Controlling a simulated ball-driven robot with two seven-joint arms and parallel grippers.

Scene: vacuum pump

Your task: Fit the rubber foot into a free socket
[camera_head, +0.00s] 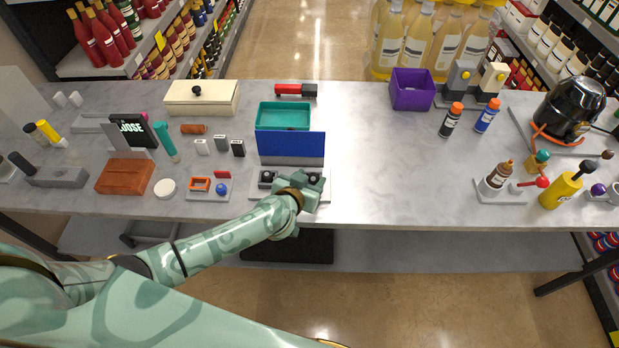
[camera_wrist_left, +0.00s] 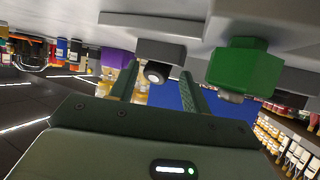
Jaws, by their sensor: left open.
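My left gripper (camera_head: 312,186) is over the pale plate (camera_head: 252,191) at the front middle of the table, and it covers part of that plate. In the left wrist view its two fingers (camera_wrist_left: 157,84) are apart, with nothing clearly gripped. A dark round piece with a pale centre (camera_wrist_left: 154,73), probably the rubber foot, shows between the fingers against a grey block (camera_wrist_left: 158,50). I cannot tell whether it touches the fingers. In the head view a dark block with a round black top (camera_head: 267,178) stands left of the gripper. My right gripper is out of view.
A blue panel (camera_head: 290,147) stands upright just behind the plate, with a teal tray (camera_head: 283,116) behind it. A green six-sided block (camera_wrist_left: 243,68) is beside the fingers in the wrist view. The tabletop right of the plate is clear (camera_head: 380,170).

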